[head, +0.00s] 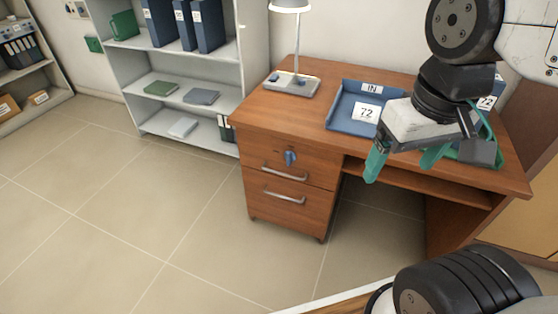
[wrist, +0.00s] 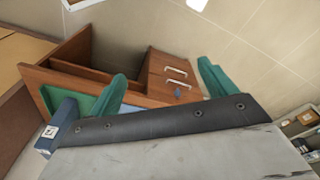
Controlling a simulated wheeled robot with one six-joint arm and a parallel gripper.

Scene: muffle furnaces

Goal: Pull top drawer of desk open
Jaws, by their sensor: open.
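The wooden desk (head: 335,75) has a two-drawer pedestal on its left side. The top drawer (head: 258,157) looks shut, with a metal bar handle (head: 285,174) and a blue piece like a key or knob (head: 290,157) above the handle. The lower drawer (head: 262,200) also looks shut, with a similar handle (head: 285,197). My gripper (head: 402,162) is open and empty, right of the drawers, apart from the handles. In the wrist view both handles show between my green fingers (wrist: 162,76); the top one (wrist: 176,84) is nearer the blue piece (wrist: 178,93).
A blue tray (head: 344,110) marked IN and a lamp (head: 291,85) stand on the desk. Shelves (head: 165,65) with binders stand behind left. An open knee space lies right of the drawers. The tiled floor (head: 180,225) before the drawers is clear.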

